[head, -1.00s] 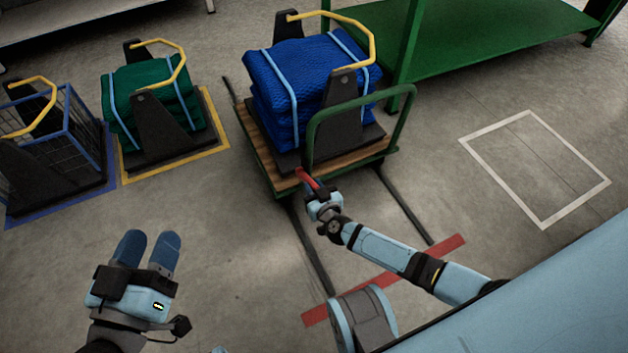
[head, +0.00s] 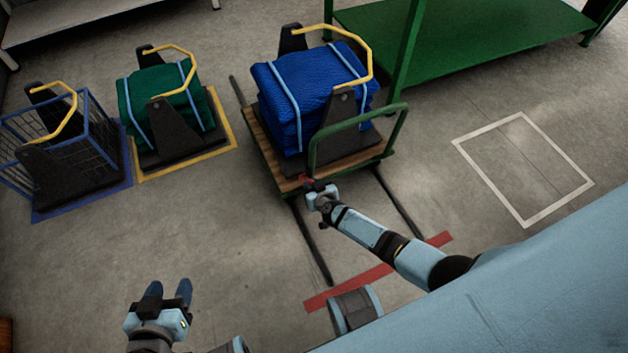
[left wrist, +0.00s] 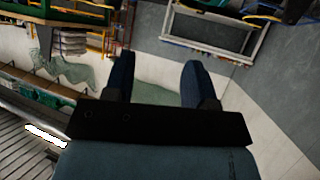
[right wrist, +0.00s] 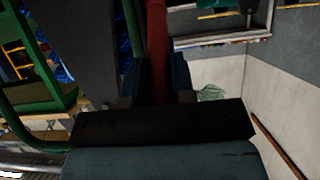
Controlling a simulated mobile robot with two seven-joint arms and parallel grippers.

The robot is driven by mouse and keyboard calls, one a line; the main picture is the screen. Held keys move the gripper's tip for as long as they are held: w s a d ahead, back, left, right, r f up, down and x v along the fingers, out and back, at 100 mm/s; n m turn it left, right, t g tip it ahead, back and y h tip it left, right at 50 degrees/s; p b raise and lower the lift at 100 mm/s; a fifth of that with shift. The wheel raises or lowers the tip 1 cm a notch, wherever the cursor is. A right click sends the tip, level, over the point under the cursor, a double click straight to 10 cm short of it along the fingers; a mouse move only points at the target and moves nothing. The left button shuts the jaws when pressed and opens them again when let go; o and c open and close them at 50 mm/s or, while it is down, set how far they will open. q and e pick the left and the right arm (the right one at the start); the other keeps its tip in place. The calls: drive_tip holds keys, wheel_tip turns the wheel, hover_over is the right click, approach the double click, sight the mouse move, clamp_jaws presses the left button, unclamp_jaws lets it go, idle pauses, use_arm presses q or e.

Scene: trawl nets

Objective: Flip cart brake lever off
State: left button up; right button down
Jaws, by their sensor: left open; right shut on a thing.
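The cart (head: 262,147) has a wooden deck, a green push handle (head: 396,128) and a blue net bundle (head: 300,85) strapped on it. The red brake lever (head: 306,180) is at the cart's near edge, mostly covered by my right gripper in the head view. In the right wrist view the red lever (right wrist: 157,45) runs between the fingers. My right gripper (head: 313,188) is shut on it. My left gripper (head: 169,288) is open and empty, above bare floor at the lower left, well away from the cart.
A green net bundle (head: 160,95) on a yellow-edged base and a blue wire cage (head: 100,150) stand left of the cart. A green table (head: 460,45) is behind it. Dark floor rails run under the cart toward a red floor line (head: 370,279). A white floor square (head: 457,146) is empty.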

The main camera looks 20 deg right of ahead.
drive_tip(key=shift+w+a+r+g+p, duration=0.1)
drive_tip(key=shift+w+r+g+p, duration=0.5)
drive_tip(key=shift+p, duration=1.15)
use_arm(q)
drive_tip(key=shift+s+a+r+g, duration=0.25)
drive_tip(key=shift+a+r+g, duration=0.15)
drive_tip(key=shift+r, duration=0.2)
use_arm(e)
drive_tip(key=shift+s+r, duration=0.1)
use_arm(q)
drive_tip(key=shift+p, duration=0.45)
use_arm(e)
drive_tip(key=shift+g, duration=0.3)
use_arm(q)
drive_tip(key=shift+f, duration=0.1)
